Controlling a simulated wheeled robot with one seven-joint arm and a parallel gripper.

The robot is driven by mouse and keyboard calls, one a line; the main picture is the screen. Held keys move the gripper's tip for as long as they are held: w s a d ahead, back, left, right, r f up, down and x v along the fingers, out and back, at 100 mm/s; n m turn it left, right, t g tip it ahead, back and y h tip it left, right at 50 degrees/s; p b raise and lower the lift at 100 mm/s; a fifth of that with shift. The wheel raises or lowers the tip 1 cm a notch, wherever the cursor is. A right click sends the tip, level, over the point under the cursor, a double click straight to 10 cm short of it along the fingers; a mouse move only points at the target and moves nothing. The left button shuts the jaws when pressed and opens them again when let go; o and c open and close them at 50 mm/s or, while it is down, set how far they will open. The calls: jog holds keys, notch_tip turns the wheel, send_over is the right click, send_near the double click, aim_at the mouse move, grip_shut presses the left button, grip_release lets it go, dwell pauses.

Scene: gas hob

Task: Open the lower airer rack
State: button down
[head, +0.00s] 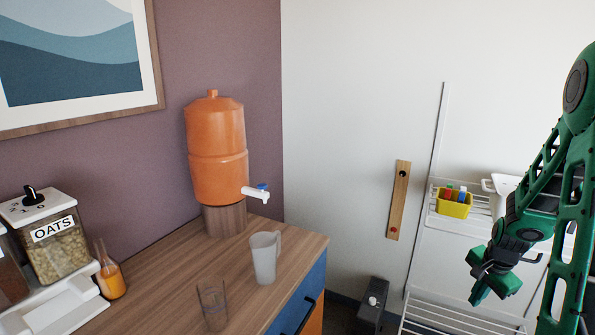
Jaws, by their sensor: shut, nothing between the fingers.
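The airer (436,190) stands against the white wall at the right. Its lower rack (455,318) shows at the bottom edge as a white frame with several bars, partly cut off by the picture. Its upper rack (477,204) sticks out above and holds things. My gripper (490,291) is green, shut and empty. It points down and left, in front of the airer between the two racks in the picture. I cannot tell whether it touches the lower rack. My green arm hides the right side of the airer.
A yellow basket (454,207) with coloured items and a white container (500,190) are on the upper rack. A dark box (373,300) stands low, left of the airer. The wooden counter (165,270) at left bears an orange dispenser (216,150), a mug (264,258) and a glass (212,305).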

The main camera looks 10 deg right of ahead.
jog(key=s+a+r+n+g, duration=0.1)
jog(key=s+a+r+n, duration=0.4)
jog(key=s+a+r, duration=0.3)
jog(key=s+a+r+n+g+y, duration=0.1)
jog(key=s+a+r+n, duration=0.4)
jog(key=s+a+r, duration=0.4)
jog(key=s, duration=0.7)
jog(key=shift+s+g, duration=0.2)
jog(key=shift+g, duration=0.1)
jog(key=shift+w, duration=0.1)
